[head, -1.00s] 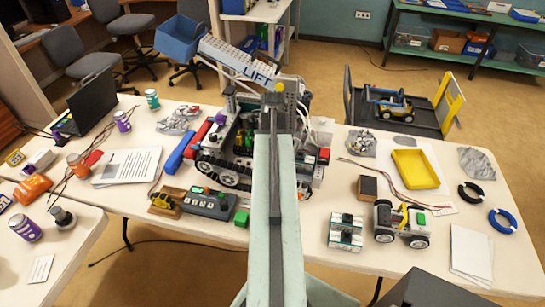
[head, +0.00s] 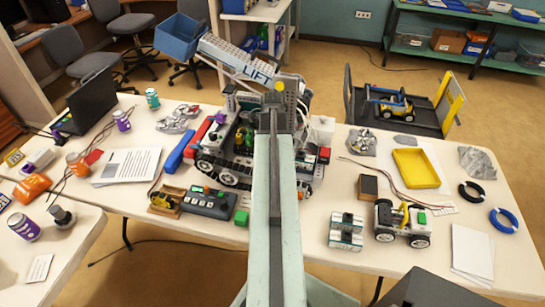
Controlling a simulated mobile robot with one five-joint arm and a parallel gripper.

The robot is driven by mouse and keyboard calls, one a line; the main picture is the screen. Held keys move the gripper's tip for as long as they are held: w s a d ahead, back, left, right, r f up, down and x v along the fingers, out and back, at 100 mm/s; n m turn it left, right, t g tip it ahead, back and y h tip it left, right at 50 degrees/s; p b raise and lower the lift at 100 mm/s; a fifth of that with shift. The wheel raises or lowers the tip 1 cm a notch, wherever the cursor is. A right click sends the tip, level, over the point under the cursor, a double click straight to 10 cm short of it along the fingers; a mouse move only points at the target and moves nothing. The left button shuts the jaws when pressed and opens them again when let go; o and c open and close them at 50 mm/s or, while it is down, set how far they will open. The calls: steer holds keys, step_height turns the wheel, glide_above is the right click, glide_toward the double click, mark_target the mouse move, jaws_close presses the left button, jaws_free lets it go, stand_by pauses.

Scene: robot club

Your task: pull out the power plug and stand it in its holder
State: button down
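My arm (head: 277,200) reaches forward over the table, its far end over the large tracked model marked LIFT (head: 238,58). My gripper cannot be made out clearly among the model's parts and behind my arm, so its fingers and any hold are not readable. I cannot pick out the power plug with certainty. A grey control box with buttons (head: 211,204) lies in front of the model. At its left is a small brown stand with a yellow piece on it (head: 165,200); whether this is the plug's holder I cannot tell.
A wheeled model (head: 403,222) and a blue-white block (head: 346,232) stand at the right, with a dark-topped wooden block (head: 368,187), yellow tray (head: 416,168) and cable rings (head: 503,220). Papers (head: 126,167) lie left.

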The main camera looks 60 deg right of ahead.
steer(key=shift+f+b, duration=0.85)
stand_by(0.9)
steer(key=c, duration=1)
jaws_free()
step_height(320, 180, up, 7)
steer(key=p, duration=0.7)
steer(key=shift+r, duration=0.1)
